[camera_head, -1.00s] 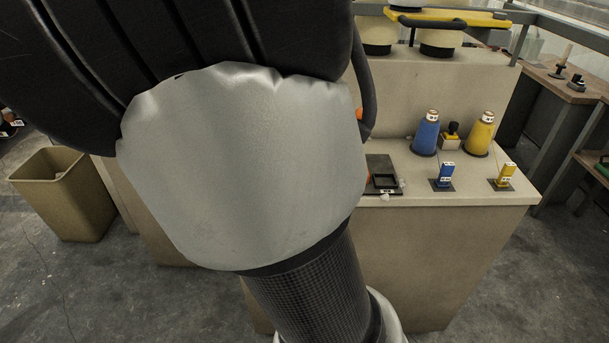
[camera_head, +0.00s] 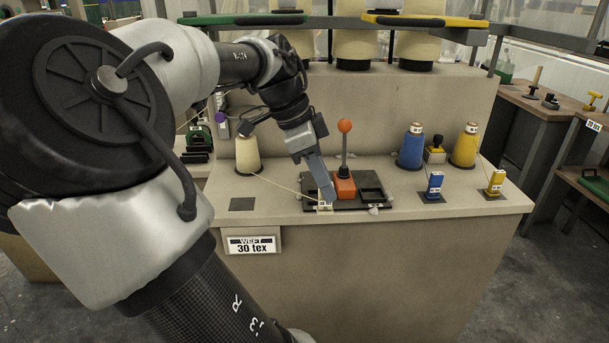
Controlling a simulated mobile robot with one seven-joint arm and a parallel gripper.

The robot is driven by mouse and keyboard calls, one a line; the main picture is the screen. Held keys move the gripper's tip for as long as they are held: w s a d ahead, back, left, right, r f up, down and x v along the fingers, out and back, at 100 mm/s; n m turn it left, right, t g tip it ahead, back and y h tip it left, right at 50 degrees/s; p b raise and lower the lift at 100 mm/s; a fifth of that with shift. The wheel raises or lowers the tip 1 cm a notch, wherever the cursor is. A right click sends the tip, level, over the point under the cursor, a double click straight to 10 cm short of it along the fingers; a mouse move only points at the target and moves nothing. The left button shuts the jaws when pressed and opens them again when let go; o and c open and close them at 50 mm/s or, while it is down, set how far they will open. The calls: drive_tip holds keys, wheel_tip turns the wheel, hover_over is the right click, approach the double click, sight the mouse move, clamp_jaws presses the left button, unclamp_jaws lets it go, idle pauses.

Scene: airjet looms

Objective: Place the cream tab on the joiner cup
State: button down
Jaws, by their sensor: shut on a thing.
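My gripper (camera_head: 327,196) reaches down at the front left of the joiner and is shut on the small cream tab (camera_head: 324,207). The tab shows at the fingertips, at the plate's front left edge. A pale thread runs to it from the cream cone (camera_head: 248,155). The joiner is a black plate (camera_head: 349,205) with an orange block (camera_head: 344,186) and an upright lever topped by an orange ball (camera_head: 345,126). A black square frame (camera_head: 371,194) sits on its right side. The gripper covers the plate's left part, so I cannot tell whether the tab touches a cup.
Right of the joiner stand a blue cone (camera_head: 412,147), a yellow cone (camera_head: 465,147), a blue tab (camera_head: 434,186) and a yellow tab (camera_head: 495,183). A bare dark pad (camera_head: 242,204) lies left. A raised panel (camera_head: 400,110) stands behind. A "WEFT 30 tex" label (camera_head: 252,245) is on the front.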

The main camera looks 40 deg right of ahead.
drive_tip(key=shift+w+d+f+b, duration=0.25)
drive_tip(key=shift+w+d+f, duration=0.45)
drive_tip(key=shift+w, duration=0.65)
drive_tip(key=shift+w+d+f+b, duration=0.25)
drive_tip(key=shift+w+d+f, duration=0.25)
drive_tip(key=shift+w+d, duration=0.65)
drive_tip(key=shift+w+d+f+b, duration=0.25)
drive_tip(key=shift+w+d+f, duration=0.35)
drive_tip(key=shift+w, duration=0.9)
drive_tip(key=shift+f, duration=0.1)
drive_tip(key=c, duration=1.8)
unclamp_jaws()
drive_tip(key=shift+o, duration=0.2)
